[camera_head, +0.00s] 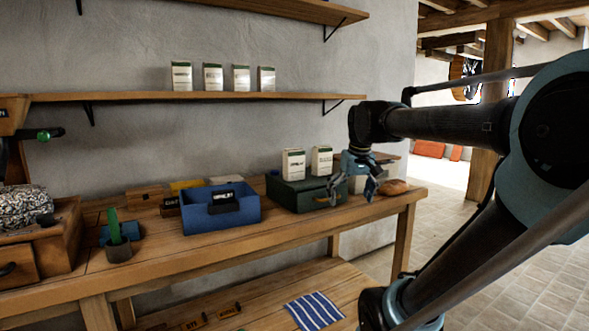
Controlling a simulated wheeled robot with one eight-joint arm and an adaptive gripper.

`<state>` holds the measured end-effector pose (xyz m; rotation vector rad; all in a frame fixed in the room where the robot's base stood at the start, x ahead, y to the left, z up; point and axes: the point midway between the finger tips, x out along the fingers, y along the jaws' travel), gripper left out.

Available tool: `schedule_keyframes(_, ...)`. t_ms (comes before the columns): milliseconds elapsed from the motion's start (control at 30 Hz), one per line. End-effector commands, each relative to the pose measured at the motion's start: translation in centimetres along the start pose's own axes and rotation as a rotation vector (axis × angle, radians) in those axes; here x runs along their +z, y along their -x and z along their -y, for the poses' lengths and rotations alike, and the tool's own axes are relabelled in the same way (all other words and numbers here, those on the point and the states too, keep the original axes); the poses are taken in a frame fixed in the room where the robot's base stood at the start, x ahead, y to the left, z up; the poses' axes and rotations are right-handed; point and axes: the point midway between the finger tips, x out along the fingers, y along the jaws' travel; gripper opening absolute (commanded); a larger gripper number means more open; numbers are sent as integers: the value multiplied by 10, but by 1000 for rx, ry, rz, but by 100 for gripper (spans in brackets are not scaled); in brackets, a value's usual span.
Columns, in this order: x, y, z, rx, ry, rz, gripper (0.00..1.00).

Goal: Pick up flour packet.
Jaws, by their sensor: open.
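Several white packets with green tops and small dark labels, which look like flour packets, stand in a row on the wall shelf (240,78). Two similar packets stand upright on the green box on the bench, a left packet (293,164) and a right packet (322,160). The labels are too small to read. My gripper (353,188) is open, pointing down over the right part of the bench. It is just right of the right packet and in front of the green box's right end. I see nothing between its fingers, and I cannot tell if it touches anything.
The green box (290,195) stands beside a blue bin (222,213) on the wooden bench (290,232). A bread loaf (393,187) lies at the bench's right end. A striped cloth (314,310) lies on the lower shelf. The tiled floor at right is open.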

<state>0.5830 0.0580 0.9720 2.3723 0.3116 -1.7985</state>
Motion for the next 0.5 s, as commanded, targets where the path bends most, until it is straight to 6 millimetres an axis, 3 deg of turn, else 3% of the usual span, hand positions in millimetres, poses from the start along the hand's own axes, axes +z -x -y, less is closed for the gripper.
schedule_keyframes(33,-25,16,5,-8,23,-8,90)
schedule_keyframes(200,-102,63,23,-33,103,-38,90)
schedule_keyframes(500,-220,129,66,-76,233,-88,90)
